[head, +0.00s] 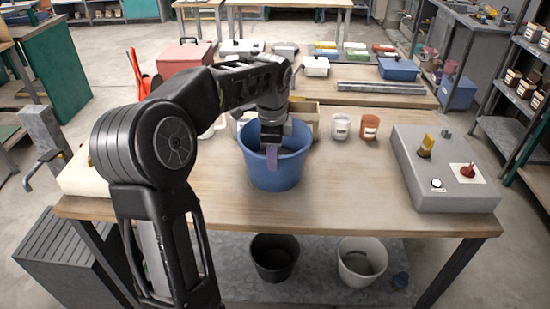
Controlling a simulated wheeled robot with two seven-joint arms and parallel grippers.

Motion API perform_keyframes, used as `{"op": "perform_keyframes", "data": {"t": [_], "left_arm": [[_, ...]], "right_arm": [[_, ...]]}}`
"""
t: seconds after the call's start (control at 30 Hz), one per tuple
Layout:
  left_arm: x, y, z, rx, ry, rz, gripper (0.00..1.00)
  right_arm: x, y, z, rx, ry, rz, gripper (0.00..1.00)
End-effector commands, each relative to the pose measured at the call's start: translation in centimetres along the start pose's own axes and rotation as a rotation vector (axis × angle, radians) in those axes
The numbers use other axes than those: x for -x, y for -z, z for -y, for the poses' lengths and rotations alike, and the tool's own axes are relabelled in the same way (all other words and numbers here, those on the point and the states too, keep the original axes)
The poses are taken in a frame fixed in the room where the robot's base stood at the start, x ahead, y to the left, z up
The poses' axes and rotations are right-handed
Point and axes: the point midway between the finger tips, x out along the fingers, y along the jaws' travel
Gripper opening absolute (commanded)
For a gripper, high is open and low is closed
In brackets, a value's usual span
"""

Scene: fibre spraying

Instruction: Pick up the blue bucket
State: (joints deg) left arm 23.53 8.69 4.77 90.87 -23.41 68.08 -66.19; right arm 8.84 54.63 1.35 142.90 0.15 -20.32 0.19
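The blue bucket (274,172) stands upright on the wooden table, near the middle of the head view. My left arm reaches over from the left, and my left gripper (270,157) points down at the bucket. Its fingers overlap the bucket's mouth and upper part. I cannot tell whether they are inside the rim or close around it, or whether they touch it. The finger gap does not show clearly. My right gripper is out of view.
A grey control box (444,168) with a yellow switch and red knob sits on the table's right. A black bucket (274,258) and a white bucket (361,262) are on the lower shelf.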

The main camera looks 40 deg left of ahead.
Motion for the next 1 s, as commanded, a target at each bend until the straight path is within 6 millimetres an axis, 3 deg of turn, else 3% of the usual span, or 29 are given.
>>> {"op": "perform_keyframes", "data": {"t": [0.27,0.63,1.0], "left_arm": [[-0.3,0.0,0.0,0.000,-0.002,0.001,0.29],[-4.8,-0.1,0.0,-0.001,-0.001,0.001,0.29],[-5.2,-0.1,0.0,-0.001,0.001,0.000,0.29]], "right_arm": [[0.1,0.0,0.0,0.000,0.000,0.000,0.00],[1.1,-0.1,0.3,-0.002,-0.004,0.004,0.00],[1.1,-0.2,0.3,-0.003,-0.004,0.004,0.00]]}}
